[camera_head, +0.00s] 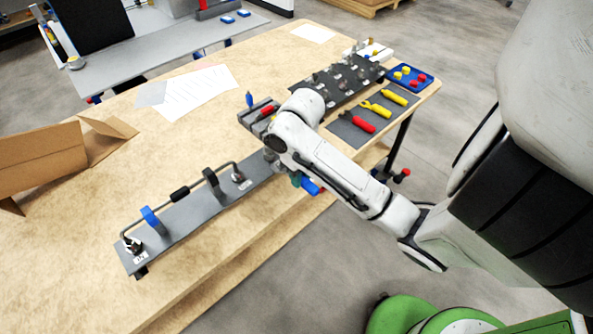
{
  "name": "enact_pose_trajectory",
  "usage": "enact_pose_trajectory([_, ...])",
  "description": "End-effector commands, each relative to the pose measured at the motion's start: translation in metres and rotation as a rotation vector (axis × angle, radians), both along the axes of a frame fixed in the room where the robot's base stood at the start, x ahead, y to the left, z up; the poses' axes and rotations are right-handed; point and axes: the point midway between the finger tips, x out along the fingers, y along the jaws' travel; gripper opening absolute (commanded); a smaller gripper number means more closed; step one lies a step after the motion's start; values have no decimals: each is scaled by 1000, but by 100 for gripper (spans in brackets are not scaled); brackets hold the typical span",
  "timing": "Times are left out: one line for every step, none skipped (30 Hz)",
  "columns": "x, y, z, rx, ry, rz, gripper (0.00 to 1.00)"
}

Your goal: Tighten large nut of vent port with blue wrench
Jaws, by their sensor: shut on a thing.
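My gripper (289,174) is low over the right end of the long grey plate (192,216), mostly hidden behind my own arm. It is shut on the blue wrench (312,187), whose blue handle sticks out to the lower right over the table's front edge. The wrench's head is hidden, so I cannot tell whether it is around or beside a nut. The vent port and its large nut cannot be made out; the fittings near my gripper are covered by my arm.
A bent pipe (136,228) with a blue clamp (152,219) runs along the plate. A dark panel (318,94) with several fittings stands behind. A grey mat (345,128) holds red and yellow tools. A blue tray (424,84) is at the right. A cardboard box (38,160) is left.

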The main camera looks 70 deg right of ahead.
Motion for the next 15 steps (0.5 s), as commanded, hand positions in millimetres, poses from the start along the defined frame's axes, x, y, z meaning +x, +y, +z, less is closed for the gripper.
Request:
enact_pose_trajectory([-1, 0, 0, -1, -1, -1, 0])
enact_pose_trajectory([-1, 1, 0, -1, -1, 0, 0])
enact_pose_trajectory([-1, 1, 0, -1, -1, 0, 0])
enact_pose_trajectory([-1, 1, 0, -1, -1, 0, 0])
enact_pose_trajectory([-1, 1, 0, 0, 0, 0, 0])
enact_pose_trajectory([-1, 1, 0, 0, 0, 0, 0])
enact_pose_trajectory([-1, 0, 0, 0, 0, 0, 0])
enact_pose_trajectory([-1, 0, 0, 0, 0, 0, 0])
enact_pose_trajectory([-1, 1, 1, -1, 1, -1, 0])
enact_pose_trajectory([-2, 1, 2, -1, 0, -1, 0])
enact_pose_trajectory([-3, 1, 4, -1, 1, -1, 0])
enact_pose_trajectory([-6, 2, 6, -1, 0, -3, 0])
enact_pose_trajectory([-8, 3, 8, -1, 1, -3, 0])
enact_pose_trajectory([-10, 4, 10, -1, 1, -4, 0])
enact_pose_trajectory([-12, 6, 12, -1, 0, -4, 0])
